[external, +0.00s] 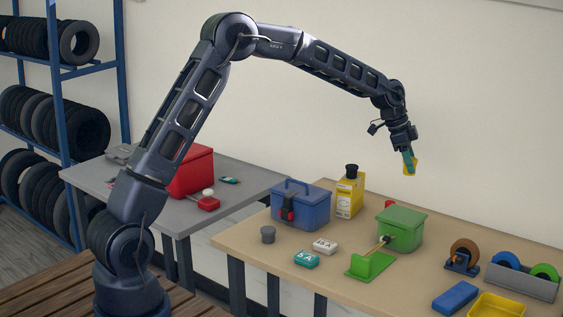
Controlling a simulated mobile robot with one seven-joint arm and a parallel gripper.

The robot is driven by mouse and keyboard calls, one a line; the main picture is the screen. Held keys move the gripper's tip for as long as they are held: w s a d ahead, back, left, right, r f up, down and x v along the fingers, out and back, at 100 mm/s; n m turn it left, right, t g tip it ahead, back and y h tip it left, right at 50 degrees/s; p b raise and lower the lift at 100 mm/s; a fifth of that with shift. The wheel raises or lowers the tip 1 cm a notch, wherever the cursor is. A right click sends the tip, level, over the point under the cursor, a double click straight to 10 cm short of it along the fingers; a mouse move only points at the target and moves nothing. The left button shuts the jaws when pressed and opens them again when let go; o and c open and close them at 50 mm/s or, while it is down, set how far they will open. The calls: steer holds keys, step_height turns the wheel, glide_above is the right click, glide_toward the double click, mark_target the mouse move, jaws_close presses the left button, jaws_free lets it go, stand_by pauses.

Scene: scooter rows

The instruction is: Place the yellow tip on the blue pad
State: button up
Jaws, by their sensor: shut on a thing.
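My gripper (407,150) is shut on a small piece with a yellow tip (411,169). Teal shows on it beside the yellow. It hangs in the air above the right part of the tan table, clear of everything below. The fingers partly hide it. A flat blue block (455,298), which looks like the blue pad, lies at the front right of the table. Its top is bare. My gripper is well above it, to its left in the picture.
A green box (400,229) with a green stand (370,265) is left of the pad. A yellow tray (497,306) adjoins it on the right. Tape rolls (464,252) stand behind. A yellow bottle (350,192) and blue toolbox (300,206) are further left.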

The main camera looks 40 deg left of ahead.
steer(key=s+d+m, duration=0.1)
steer(key=s+d, duration=0.4)
steer(key=d, duration=0.3)
steer(key=s+d+m, duration=0.1)
steer(key=s+d, duration=0.4)
steer(key=d, duration=0.3)
steer(key=m+g, duration=0.2)
glide_above(462, 295)
steer(key=a, duration=0.2)
steer(key=f, duration=1.8)
steer(key=shift+d+f, duration=0.2)
steer(key=shift+f, duration=0.05)
steer(key=shift+f, duration=0.2)
steer(key=o, duration=1)
steer(key=shift+c, duration=0.2)
steer(key=shift+r, duration=0.1)
